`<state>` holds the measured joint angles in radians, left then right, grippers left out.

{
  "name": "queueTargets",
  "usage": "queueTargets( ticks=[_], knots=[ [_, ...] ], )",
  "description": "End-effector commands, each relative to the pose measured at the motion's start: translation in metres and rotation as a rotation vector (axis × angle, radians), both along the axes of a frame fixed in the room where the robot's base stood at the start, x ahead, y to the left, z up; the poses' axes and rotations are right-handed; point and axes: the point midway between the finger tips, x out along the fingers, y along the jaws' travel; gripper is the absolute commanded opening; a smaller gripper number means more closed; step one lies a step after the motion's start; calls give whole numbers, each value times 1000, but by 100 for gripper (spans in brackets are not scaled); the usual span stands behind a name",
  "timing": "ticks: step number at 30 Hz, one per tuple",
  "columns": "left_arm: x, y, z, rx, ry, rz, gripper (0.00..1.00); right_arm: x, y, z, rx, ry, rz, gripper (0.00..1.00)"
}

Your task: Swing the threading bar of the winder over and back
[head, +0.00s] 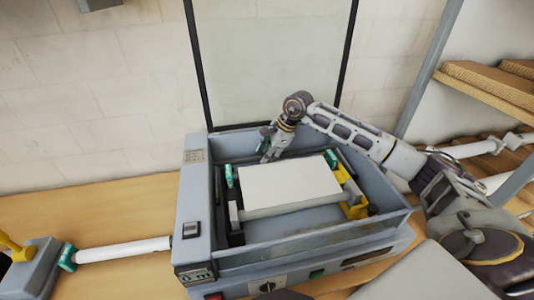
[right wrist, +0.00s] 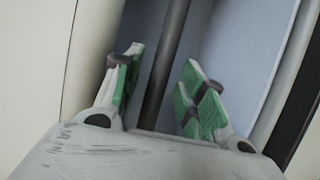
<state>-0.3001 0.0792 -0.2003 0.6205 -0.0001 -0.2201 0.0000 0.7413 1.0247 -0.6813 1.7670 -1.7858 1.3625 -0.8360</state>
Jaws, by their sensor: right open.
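The winder (head: 190,225) is an open grey box on the wooden bench, with a wide white roll or sheet (head: 290,185) across its middle. A yellow bracket (head: 357,207) stands at its right end, and a green part (head: 229,176) at its left. My right gripper (head: 268,152) reaches down over the winder's back edge, behind the white roll. In the right wrist view its green-padded fingers (right wrist: 162,88) are open. A dark bar (right wrist: 165,65) shows between them, apart from both pads. I cannot tell for certain whether it is the threading bar. My left gripper is not in view.
A dark-framed panel (head: 270,60) stands behind. Shelves with rollers (head: 490,90) are at right. The bench at left is mostly clear.

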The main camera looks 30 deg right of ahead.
Motion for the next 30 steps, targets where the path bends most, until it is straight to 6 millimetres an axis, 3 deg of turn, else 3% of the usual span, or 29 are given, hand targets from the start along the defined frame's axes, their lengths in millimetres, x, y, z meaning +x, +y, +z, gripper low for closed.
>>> queueTargets(
  ticks=[4, 13, 30],
  knots=[
    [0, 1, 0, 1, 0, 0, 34, 0, 0, 0, 0, 0, 0, 39],
    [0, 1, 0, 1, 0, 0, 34, 0, 0, 0, 0, 0, 0, 1],
    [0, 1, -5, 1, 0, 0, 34, 1, -1, 3, -5, -20, 0, 0]
  ],
)
